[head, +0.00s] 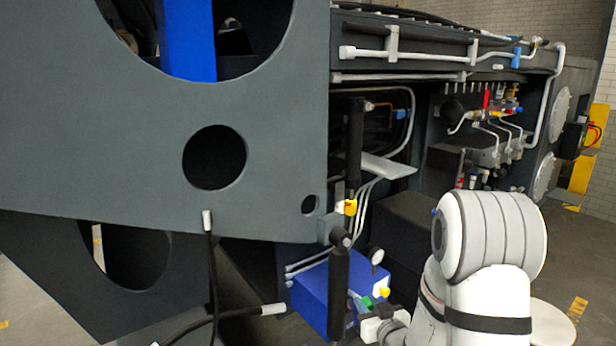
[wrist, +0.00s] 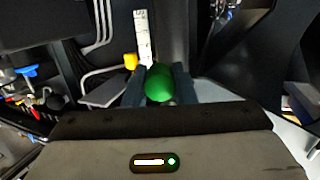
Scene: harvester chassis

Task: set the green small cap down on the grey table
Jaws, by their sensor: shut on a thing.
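The green small cap (wrist: 159,83) sits between the two fingers of my gripper (wrist: 161,76) in the wrist view, and the gripper is shut on it. In the head view the green cap (head: 367,301) is a small green patch at my gripper (head: 366,304), low in the picture and in front of a blue box. The fingers hide part of the cap. I cannot make out a grey table in either view.
A large grey plate (head: 110,130) with round holes fills the left of the head view. The blue box (head: 312,292) is close by the gripper. Yellow caps (head: 350,207) (head: 384,292), a black cylinder (head: 338,275) and black hoses (head: 212,270) are near it.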

